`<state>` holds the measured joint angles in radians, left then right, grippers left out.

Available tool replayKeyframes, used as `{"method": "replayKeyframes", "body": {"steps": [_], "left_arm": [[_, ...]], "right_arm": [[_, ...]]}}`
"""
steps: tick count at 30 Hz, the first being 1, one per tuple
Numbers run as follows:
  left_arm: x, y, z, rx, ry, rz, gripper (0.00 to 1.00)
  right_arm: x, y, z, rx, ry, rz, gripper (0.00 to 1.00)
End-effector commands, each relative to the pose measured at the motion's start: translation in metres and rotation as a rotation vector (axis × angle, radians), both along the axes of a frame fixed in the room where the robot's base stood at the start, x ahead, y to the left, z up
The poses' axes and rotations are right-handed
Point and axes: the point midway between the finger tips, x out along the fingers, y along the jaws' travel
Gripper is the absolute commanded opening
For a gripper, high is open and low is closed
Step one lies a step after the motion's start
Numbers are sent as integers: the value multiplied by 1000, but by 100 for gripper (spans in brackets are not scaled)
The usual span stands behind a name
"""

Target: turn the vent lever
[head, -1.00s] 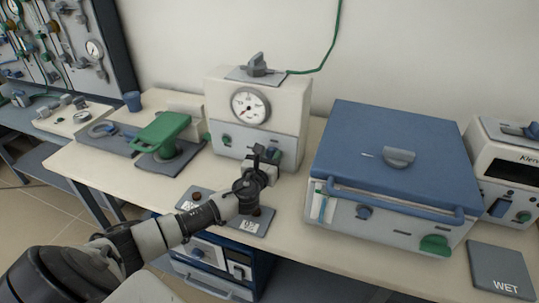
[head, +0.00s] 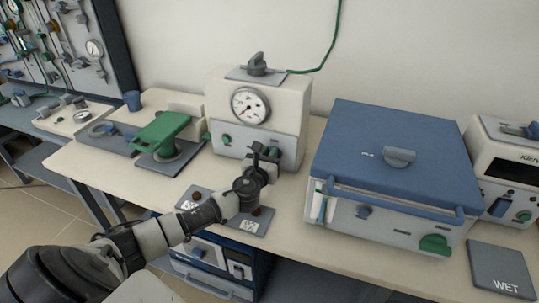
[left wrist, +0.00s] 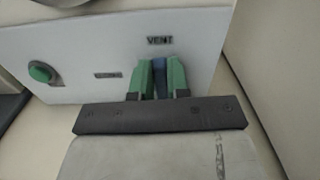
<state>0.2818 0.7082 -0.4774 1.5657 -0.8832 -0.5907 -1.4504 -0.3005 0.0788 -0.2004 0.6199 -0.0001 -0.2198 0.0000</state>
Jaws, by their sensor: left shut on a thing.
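The cream box with a round gauge (head: 250,105) stands on the bench in the head view. In the left wrist view its grey front panel (left wrist: 95,35) carries a VENT label (left wrist: 160,40). Below that label is the blue vent lever (left wrist: 159,80), upright in that picture. My left gripper (left wrist: 161,78) is shut on it, one green finger on each side. In the head view my left gripper (head: 264,154) is at the lower right of the box front and mostly hides the lever. My right gripper is in neither view.
A green knob (left wrist: 40,72) sits left on the same panel. A green-handled device (head: 163,133) stands left of the box. A large blue-lidded furnace (head: 392,150) is to the right. Two grey plates (head: 250,227) lie near the bench edge, under my arm.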

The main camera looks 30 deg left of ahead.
Motion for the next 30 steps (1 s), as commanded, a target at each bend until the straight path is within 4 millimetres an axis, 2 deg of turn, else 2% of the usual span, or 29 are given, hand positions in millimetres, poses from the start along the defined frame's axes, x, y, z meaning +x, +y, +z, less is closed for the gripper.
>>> {"method": "replayKeyframes", "body": {"steps": [8,30], "left_arm": [[-1,5,-2,-172,-41,1,0],[-4,19,-12,-854,-206,2,0]], "right_arm": [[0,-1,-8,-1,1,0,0],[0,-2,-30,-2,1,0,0]]}}
